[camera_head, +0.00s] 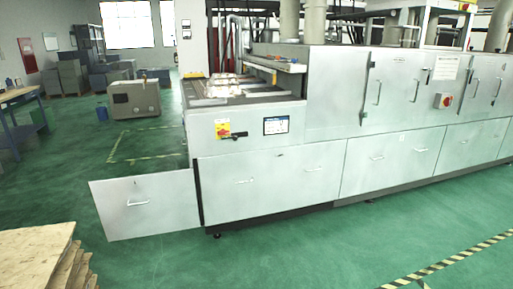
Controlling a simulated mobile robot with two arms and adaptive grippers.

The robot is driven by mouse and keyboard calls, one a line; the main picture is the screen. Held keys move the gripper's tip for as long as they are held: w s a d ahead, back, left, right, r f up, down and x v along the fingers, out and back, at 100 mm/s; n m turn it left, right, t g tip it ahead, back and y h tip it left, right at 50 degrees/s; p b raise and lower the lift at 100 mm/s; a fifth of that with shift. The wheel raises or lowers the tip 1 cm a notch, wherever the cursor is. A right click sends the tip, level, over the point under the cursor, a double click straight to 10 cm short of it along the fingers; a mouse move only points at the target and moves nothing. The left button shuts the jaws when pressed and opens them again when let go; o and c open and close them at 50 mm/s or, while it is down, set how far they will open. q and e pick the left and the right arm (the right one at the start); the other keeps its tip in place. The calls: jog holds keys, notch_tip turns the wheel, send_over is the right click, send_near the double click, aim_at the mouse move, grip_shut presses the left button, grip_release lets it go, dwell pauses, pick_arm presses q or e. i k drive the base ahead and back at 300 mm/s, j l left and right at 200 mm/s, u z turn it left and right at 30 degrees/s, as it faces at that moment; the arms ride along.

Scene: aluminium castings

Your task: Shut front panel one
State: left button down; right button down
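A long grey machine (322,152) runs from the middle to the right edge. A light metal panel (118,220) with a small bar handle (138,203) stands swung open past the machine's left end, low above the green floor. It looks to be front panel one, though I can read no number on it. Its right edge meets the machine's lower left corner. The other lower front panels, such as the wide one beside it (265,195), look closed and flush. Neither of my grippers is in view.
A stack of boards (35,260) stands at the lower left, near the open panel. A workbench (18,95) is at the left edge, and a grey box (134,98) stands behind. The green floor in front is clear, with yellow-black tape (460,258) at right.

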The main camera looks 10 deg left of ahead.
aim_at(148, 208)
jog(key=i+u, duration=0.35)
jog(key=u, duration=0.15)
jog(key=i+l+u, duration=0.1)
jog(key=i+u, duration=0.4)
jog(key=i+l+u, duration=0.2)
jog(key=u, duration=0.3)
jog(key=i+z, duration=0.1)
jog(key=i, duration=0.4)
jog(key=i+j, duration=0.15)
jog(key=i, duration=0.4)
jog(key=l+z, duration=0.05)
